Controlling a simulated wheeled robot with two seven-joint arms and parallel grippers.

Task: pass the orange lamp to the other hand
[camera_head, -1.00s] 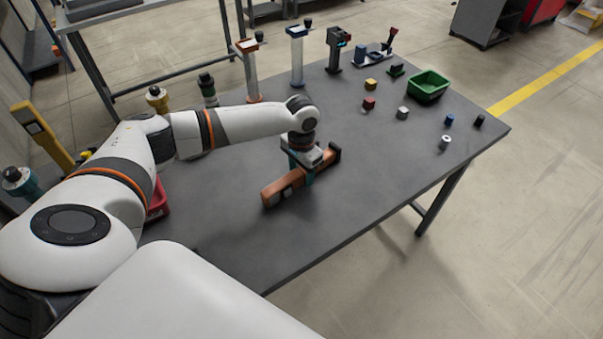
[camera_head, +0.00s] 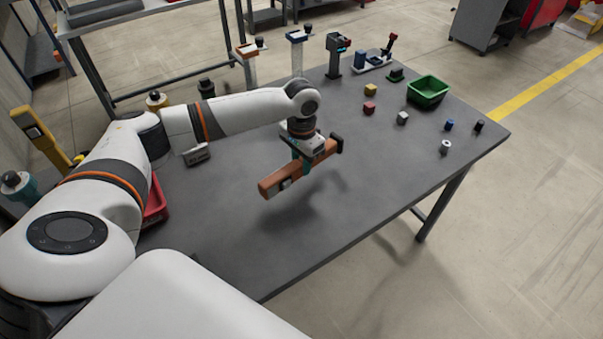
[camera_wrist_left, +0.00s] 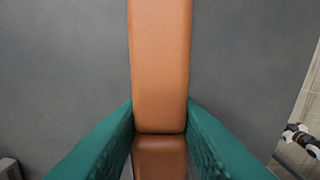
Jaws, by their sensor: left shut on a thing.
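The orange lamp (camera_head: 280,179) is a long block with a black end piece, held in the air above the grey table. My left gripper (camera_head: 301,163) is shut on its middle, and a shadow lies on the table below. In the left wrist view the lamp (camera_wrist_left: 160,65) runs upward between the teal fingers of my left gripper (camera_wrist_left: 160,128), one on each side. My right gripper cannot be made out in the head view; a small part of what may be my other arm shows at the right edge of the wrist view.
The table (camera_head: 350,210) is clear in front and to the right of the lamp. A green bin (camera_head: 428,91) and several small blocks, one red (camera_head: 369,107), stand at the right back. A red bin (camera_head: 155,203) sits partly behind my left arm. Several upright devices line the back edge.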

